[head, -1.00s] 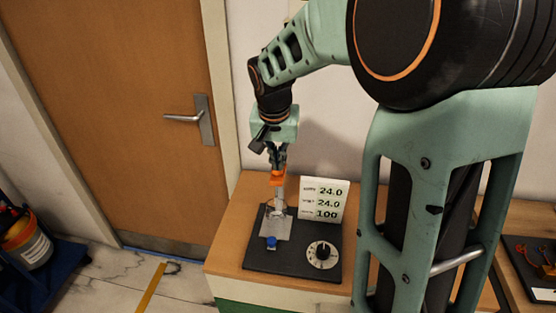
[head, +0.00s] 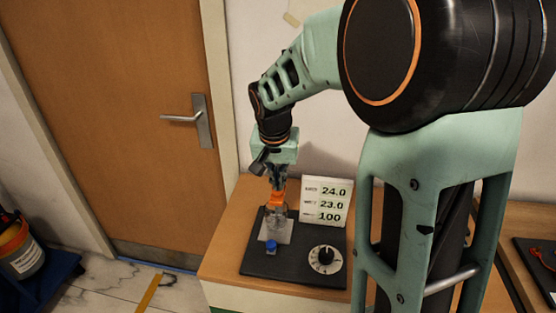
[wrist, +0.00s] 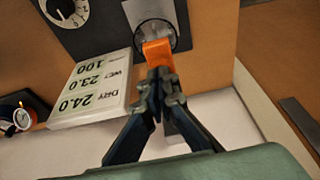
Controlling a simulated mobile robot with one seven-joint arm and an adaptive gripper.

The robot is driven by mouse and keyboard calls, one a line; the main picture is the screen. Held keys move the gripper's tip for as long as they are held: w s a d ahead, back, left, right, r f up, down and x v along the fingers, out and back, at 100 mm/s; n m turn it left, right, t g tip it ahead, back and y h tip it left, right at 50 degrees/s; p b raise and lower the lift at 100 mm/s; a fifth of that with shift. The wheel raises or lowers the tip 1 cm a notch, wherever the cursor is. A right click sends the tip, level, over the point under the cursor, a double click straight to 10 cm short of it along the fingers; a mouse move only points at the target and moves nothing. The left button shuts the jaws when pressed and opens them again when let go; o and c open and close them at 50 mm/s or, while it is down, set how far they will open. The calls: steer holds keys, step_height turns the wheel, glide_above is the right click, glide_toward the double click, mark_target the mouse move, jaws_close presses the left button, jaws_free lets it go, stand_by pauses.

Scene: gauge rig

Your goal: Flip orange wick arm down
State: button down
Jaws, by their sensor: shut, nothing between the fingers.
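The orange wick arm (head: 277,198) is low over a clear glass cup (head: 275,222) on the black rig base (head: 285,262). In the wrist view the orange arm (wrist: 158,51) reaches over the cup's round rim (wrist: 157,30). My gripper (head: 278,184) is directly above the orange arm, pointing down. Its fingertips (wrist: 160,76) are together, with nothing held between them, and appear at or against the orange arm's near end. Whether they touch it is not clear. The wick's lower end cannot be made out clearly.
A white display card (head: 326,203) reading 24.0, 23.0 and 100 stands right of the cup. A dial (head: 325,260) and a blue knob (head: 271,246) are on the base's front. A wooden door (head: 120,110) is at the left.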

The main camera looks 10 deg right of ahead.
steer(key=shift+r, duration=0.45)
steer(key=d+p+v, duration=0.1)
steer(key=p+v, duration=0.1)
steer(key=v, duration=1)
steer(key=shift+w+a+r, duration=0.25)
steer(key=shift+a+r, duration=0.1)
steer(key=shift+r, duration=0.2)
